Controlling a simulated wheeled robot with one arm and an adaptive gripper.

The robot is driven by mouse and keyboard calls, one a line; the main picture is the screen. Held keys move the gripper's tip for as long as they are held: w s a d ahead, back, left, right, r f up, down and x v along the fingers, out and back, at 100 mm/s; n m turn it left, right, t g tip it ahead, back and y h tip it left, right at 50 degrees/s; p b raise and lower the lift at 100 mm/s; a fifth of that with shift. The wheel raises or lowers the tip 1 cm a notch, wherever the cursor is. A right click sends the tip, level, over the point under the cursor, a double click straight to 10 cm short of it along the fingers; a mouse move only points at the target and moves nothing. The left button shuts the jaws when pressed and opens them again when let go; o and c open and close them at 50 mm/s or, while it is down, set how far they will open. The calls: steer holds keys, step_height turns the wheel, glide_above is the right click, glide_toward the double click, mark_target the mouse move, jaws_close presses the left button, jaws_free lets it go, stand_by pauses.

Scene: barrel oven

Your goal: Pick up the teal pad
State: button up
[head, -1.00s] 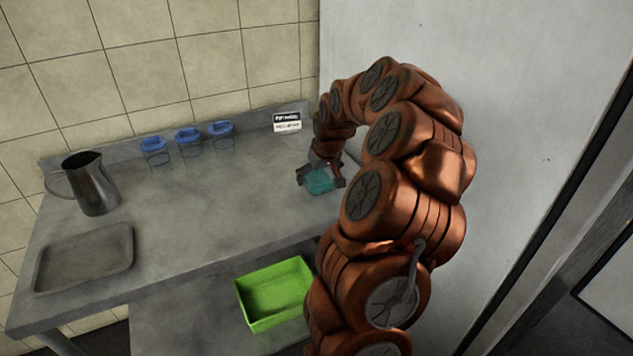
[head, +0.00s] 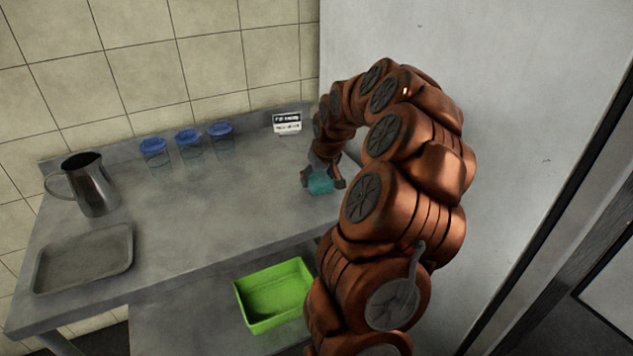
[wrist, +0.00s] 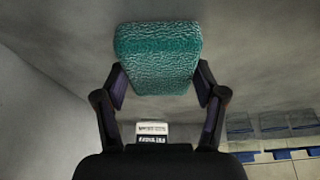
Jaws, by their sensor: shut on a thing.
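The teal pad (head: 321,184) is at the right part of the grey counter in the head view, at the end of my arm. In the wrist view the teal pad (wrist: 158,58) is a textured block with rounded corners. My gripper (wrist: 160,88) is shut on it, with one finger against each side of its near part. In the head view my gripper (head: 323,180) is small and partly hidden by my arm. Whether the pad touches the counter or is just above it, I cannot tell.
On the counter (head: 200,215) stand a metal jug (head: 92,186), a grey tray (head: 85,258), several jars with blue lids (head: 188,144) and a small sign (head: 287,123). A green bin (head: 275,293) sits lower, in front. A pale wall (head: 520,120) bounds the right.

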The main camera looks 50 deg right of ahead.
mark_target(315, 174)
steer(key=shift+r+p, duration=0.35)
steer(key=shift+p, duration=0.2)
steer(key=shift+r+b, duration=0.65)
steer(key=shift+r, duration=0.95)
steer(key=s+r+b, duration=0.1)
steer(key=s+b, duration=0.2)
steer(key=s, duration=1.3)
steer(key=shift+d+r, duration=0.25)
steer(key=shift+r, duration=0.05)
steer(key=o, duration=0.5)
steer(key=shift+c, duration=0.2)
steer(key=c, duration=0.4)
steer(key=shift+c, duration=0.2)
steer(key=shift+w+a, duration=0.1)
